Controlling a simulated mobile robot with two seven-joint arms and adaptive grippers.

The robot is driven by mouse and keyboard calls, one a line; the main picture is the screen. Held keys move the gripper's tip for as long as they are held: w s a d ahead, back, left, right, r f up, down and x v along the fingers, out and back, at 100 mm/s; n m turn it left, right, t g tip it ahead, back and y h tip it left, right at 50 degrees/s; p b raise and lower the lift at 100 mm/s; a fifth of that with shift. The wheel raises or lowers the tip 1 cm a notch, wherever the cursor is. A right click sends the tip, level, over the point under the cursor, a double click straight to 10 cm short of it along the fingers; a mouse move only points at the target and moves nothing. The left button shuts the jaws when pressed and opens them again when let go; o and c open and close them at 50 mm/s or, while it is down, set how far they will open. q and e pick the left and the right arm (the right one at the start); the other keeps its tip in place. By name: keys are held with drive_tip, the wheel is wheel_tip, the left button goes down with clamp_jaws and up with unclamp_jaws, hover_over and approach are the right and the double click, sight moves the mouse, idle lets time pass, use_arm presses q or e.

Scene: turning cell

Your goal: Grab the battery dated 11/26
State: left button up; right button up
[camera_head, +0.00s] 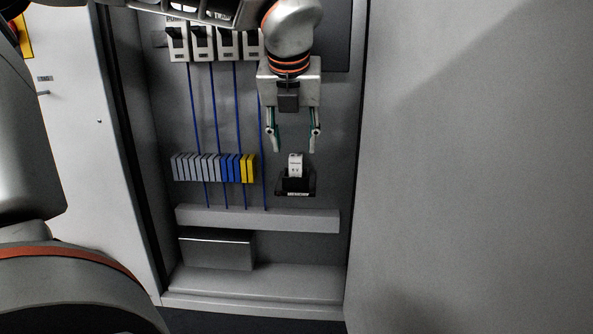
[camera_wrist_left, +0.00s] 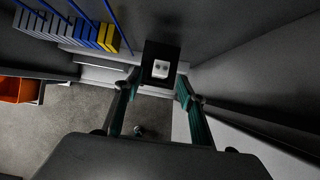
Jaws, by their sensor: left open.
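A small white battery (camera_head: 295,166) sits upright in a black holder (camera_head: 296,187) on the cabinet's back panel. Its date is too small to read. In the left wrist view the white battery (camera_wrist_left: 160,69) shows end-on in the black holder (camera_wrist_left: 152,50), beyond the fingers and roughly midway between them. My left gripper (camera_head: 294,142) is open and empty, pointing down, with its fingertips just above the battery. Its two fingers (camera_wrist_left: 157,87) also show spread apart in the left wrist view. My right gripper is not in view.
A row of grey, blue and yellow terminal blocks (camera_head: 213,168) is left of the holder, with blue wires running past. White breakers (camera_head: 215,42) are above. A grey ledge (camera_head: 257,219) and a metal box (camera_head: 216,250) lie below. The cabinet's right side wall is close to the holder.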

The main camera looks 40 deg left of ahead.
sight(296, 157)
use_arm(q)
drive_tip(key=x, duration=0.6)
drive_tip(key=shift+d, duration=0.1)
drive_tip(key=shift+s, duration=0.1)
drive_tip(key=shift+c, duration=0.8)
clamp_jaws()
